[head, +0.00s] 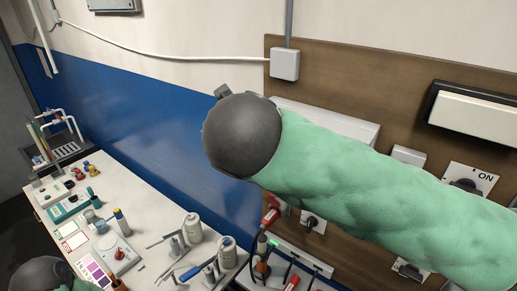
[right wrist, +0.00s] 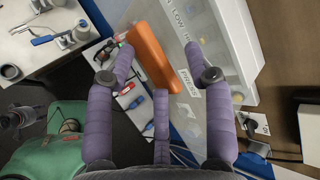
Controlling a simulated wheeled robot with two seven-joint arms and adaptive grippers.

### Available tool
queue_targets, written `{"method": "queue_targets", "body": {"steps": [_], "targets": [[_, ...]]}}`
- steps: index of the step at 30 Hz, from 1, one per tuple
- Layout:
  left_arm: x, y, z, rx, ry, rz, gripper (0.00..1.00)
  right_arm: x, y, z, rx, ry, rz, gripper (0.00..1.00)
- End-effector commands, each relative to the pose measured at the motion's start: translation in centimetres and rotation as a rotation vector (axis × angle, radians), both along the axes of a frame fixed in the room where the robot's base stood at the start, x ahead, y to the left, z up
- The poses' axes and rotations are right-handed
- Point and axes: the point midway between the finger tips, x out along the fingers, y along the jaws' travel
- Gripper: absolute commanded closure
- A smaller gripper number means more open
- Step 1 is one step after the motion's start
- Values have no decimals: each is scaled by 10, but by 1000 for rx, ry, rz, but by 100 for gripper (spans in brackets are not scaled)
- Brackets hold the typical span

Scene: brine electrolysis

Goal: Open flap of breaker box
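A pale box, which I take for the breaker box, shows in the head view (head: 335,121) on the brown wall board, partly hidden behind my right arm. Contact cannot be told. My left arm's dark joint shows at the bottom left of the head view; its fingers are not clear.
A white bench (head: 140,225) with bottles, stands and tools runs along the blue wall at the left. An ON switch (head: 468,182) and a black-framed white unit (head: 474,112) are on the board at the right.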

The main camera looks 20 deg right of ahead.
Motion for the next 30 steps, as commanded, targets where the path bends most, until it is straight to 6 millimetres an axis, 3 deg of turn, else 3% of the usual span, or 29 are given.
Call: {"method": "queue_targets", "body": {"steps": [14, 30], "targets": [[0, 0, 0, 0, 0, 1, 60, -2, 2, 3, -3, -3, 0, 56], [0, 0, 0, 0, 0, 1, 60, -73, 36, 56, -2, -6, 6, 56]]}}
